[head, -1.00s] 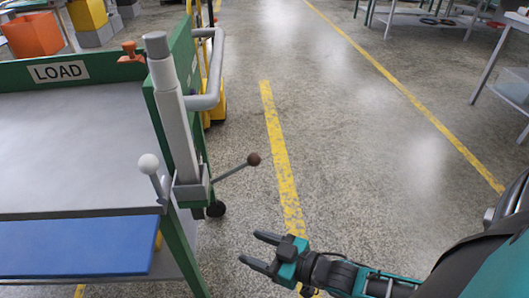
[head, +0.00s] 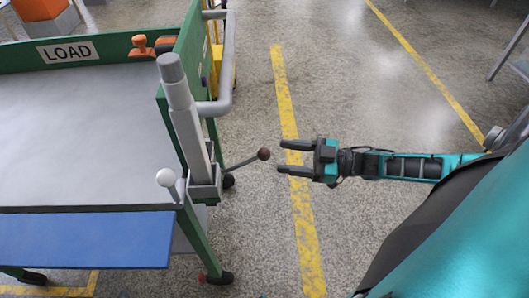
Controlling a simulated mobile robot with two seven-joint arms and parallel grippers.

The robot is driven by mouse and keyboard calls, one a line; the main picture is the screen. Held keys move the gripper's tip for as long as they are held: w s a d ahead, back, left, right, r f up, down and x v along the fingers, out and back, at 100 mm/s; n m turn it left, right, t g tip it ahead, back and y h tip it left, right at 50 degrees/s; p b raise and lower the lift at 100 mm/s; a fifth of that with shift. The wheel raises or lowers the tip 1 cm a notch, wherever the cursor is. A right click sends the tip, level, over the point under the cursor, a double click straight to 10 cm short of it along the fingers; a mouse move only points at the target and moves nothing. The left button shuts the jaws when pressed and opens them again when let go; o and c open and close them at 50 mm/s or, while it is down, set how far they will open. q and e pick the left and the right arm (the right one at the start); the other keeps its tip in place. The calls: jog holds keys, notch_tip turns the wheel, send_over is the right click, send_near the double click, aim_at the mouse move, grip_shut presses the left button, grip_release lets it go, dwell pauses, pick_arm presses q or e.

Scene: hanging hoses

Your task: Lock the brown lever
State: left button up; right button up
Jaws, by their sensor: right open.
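The brown lever is a thin grey rod with a brown ball knob (head: 264,154) at its end. It sticks out to the right and slightly up from a grey bracket (head: 205,188) at the foot of a thick grey post (head: 188,120) on the cart's corner. A white-knobbed lever (head: 166,178) stands on the bracket's left side. My right gripper (head: 279,157) is open and empty, its fingers pointing left. In the picture its fingertips are just right of the brown knob, apart from it. My left gripper is not in view.
The green cart (head: 102,45) with a LOAD sign and grey top fills the left. A blue panel (head: 85,240) hangs at its front edge. A grey handle (head: 229,60) curves beside the post. An orange item (head: 142,42) sits on the far rim.

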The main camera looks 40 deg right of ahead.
aim_at(264, 154)
jog(key=x, duration=0.6)
jog(key=shift+w+a, duration=0.1)
jog(key=shift+a, duration=0.05)
grip_shut()
dwell(0.4)
